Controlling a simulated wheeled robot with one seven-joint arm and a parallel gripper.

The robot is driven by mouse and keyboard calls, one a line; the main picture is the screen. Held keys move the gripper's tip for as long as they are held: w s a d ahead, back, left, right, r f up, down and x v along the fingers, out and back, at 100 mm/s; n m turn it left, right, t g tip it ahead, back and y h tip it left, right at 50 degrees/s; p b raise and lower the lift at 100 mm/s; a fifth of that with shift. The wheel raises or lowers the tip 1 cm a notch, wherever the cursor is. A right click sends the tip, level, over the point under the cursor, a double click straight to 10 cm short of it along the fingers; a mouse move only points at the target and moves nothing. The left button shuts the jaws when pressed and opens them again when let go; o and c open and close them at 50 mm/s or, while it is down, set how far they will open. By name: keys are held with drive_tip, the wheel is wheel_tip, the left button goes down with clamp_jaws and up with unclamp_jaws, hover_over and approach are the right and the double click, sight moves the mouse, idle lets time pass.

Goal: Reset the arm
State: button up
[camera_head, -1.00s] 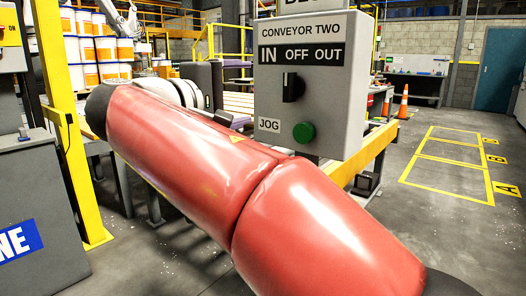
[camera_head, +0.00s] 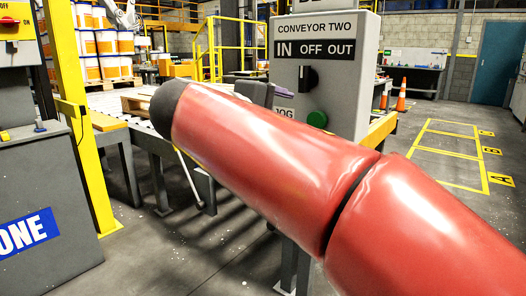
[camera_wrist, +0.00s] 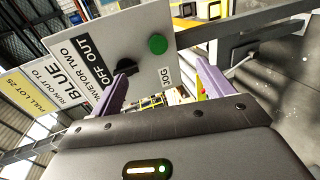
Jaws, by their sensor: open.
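My gripper (camera_wrist: 163,88) is open and empty in the wrist view, its two purple fingers apart in front of the grey conveyor control box (camera_wrist: 135,60). In the head view the box (camera_head: 352,95) reads "CONVEYOR TWO" and "IN OFF OUT". It carries a black selector knob (camera_head: 307,77) and a green JOG button (camera_head: 317,119). The knob (camera_wrist: 126,66) and button (camera_wrist: 157,44) also show in the wrist view. I cannot tell whether the fingers touch the box. My red arm crosses the head view and covers the box's lower left part.
A roller conveyor (camera_head: 145,130) runs behind my arm. A yellow post (camera_head: 75,120) and a grey cabinet (camera_head: 45,190) stand at left. Stacked white and orange pails (camera_head: 105,45) are behind. Yellow-marked floor bays (camera_head: 450,150) at right look clear. An orange cone (camera_head: 401,95) stands beyond the box.

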drive_tip(key=s+d+f+m+g+y+p, duration=0.1)
drive_tip(key=s+d+f+m+g+y, duration=0.15)
drive_tip(key=s+d+f, duration=0.45)
drive_tip(key=s+d+f+m+g+y, duration=0.1)
drive_tip(key=s+d+f+g+y, duration=0.15)
drive_tip(key=d+f, duration=0.45)
drive_tip(key=s+a+f+m+g+y+p, duration=0.1)
drive_tip(key=s+f+m+y, duration=0.3)
drive_tip(key=s+f, duration=0.8)
wheel_tip(320, 180, down, 2)
drive_tip(key=m, duration=0.2)
drive_tip(key=shift+m, duration=0.35)
